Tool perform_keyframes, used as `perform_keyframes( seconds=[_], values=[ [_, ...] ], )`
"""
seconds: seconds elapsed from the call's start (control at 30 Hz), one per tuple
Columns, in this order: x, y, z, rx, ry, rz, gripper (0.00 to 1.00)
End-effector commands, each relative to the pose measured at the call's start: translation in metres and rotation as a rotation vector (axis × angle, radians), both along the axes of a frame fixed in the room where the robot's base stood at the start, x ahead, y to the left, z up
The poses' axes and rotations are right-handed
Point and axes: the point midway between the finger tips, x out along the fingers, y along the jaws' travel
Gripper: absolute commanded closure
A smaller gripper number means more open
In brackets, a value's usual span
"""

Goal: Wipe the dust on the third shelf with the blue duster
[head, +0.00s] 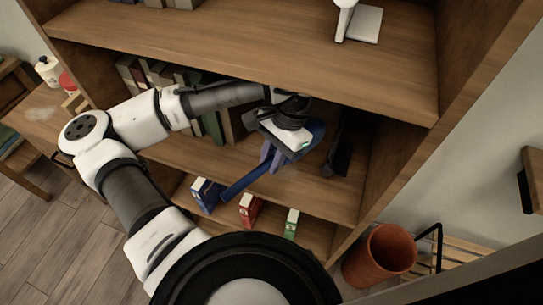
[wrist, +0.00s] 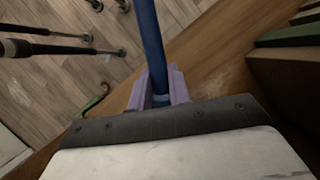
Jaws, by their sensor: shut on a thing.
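My gripper (head: 268,160) is shut on the handle of the blue duster (head: 245,180). In the wrist view, the blue handle (wrist: 150,45) runs up between the purple fingers (wrist: 160,88). The duster's head is mostly behind my wrist in the head view, so I cannot tell whether it touches the shelf. A faint pale patch (wrist: 215,76), possibly dust, shows on the wooden shelf in the wrist view.
Books (head: 212,125) stand at the shelf's left, and a dark object (head: 338,150) stands at its right. The upper board (head: 240,50) is close above my forearm. Blue (head: 206,194), red (head: 248,208) and green (head: 291,223) boxes stand below. A terracotta pot (head: 380,255) is at lower right.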

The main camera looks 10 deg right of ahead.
Motion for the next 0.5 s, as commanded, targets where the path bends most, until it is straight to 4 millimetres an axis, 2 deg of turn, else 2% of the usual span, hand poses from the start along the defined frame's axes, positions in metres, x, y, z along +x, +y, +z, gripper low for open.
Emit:
perform_keyframes(
  seconds=[0.27, 0.5],
  values=[
    [0.000, 0.000, -0.004, 0.000, 0.000, 0.000, 1.00],
    [0.000, 0.000, -0.023, 0.000, 0.000, 0.000, 1.00]
  ],
)
